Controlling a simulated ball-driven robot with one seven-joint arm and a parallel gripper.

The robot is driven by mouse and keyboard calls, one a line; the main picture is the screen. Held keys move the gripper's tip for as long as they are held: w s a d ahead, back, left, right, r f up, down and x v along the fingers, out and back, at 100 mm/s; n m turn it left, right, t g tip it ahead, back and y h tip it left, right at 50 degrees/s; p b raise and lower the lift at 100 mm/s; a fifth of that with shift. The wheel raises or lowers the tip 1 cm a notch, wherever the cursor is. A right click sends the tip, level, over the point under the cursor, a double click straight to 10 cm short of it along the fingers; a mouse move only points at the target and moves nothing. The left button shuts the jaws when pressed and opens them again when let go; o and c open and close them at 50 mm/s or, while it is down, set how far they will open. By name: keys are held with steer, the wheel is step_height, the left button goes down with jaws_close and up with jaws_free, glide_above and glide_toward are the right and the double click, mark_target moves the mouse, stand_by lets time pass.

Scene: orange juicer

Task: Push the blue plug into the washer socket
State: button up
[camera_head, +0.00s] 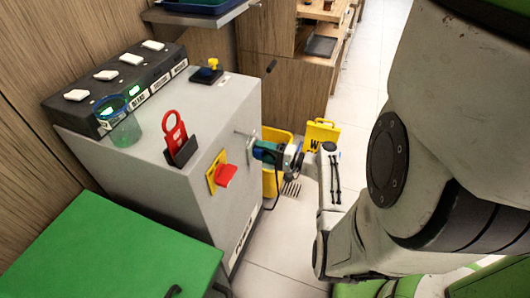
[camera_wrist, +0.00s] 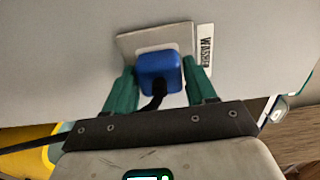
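The blue plug (camera_wrist: 160,68) is in front of the washer socket's pale plate (camera_wrist: 132,44), beside a label reading WASHER (camera_wrist: 205,50). Its dark cord (camera_wrist: 152,102) hangs toward me. My gripper (camera_wrist: 160,74) has one teal finger on each side of the plug, and both fingertips appear to touch its sides. The plug hides the socket's holes, so I cannot tell how deep it sits. In the head view my gripper (camera_head: 258,150) reaches the right side of the grey cabinet (camera_head: 190,210) at the socket plate (camera_head: 247,142), and the plug is mostly hidden.
A red padlock-shaped tag (camera_head: 174,133), a red switch (camera_head: 225,175) and a black switch box (camera_head: 120,85) are on the cabinet. A yellow bin (camera_head: 276,138) and yellow sign (camera_head: 321,133) stand behind my gripper. A green tabletop (camera_head: 110,250) is at front left.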

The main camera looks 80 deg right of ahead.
steer(key=o, duration=0.5)
steer(key=shift+c, duration=0.2)
steer(key=v, duration=1)
steer(key=shift+s+a, duration=0.2)
steer(key=shift+s, duration=0.15)
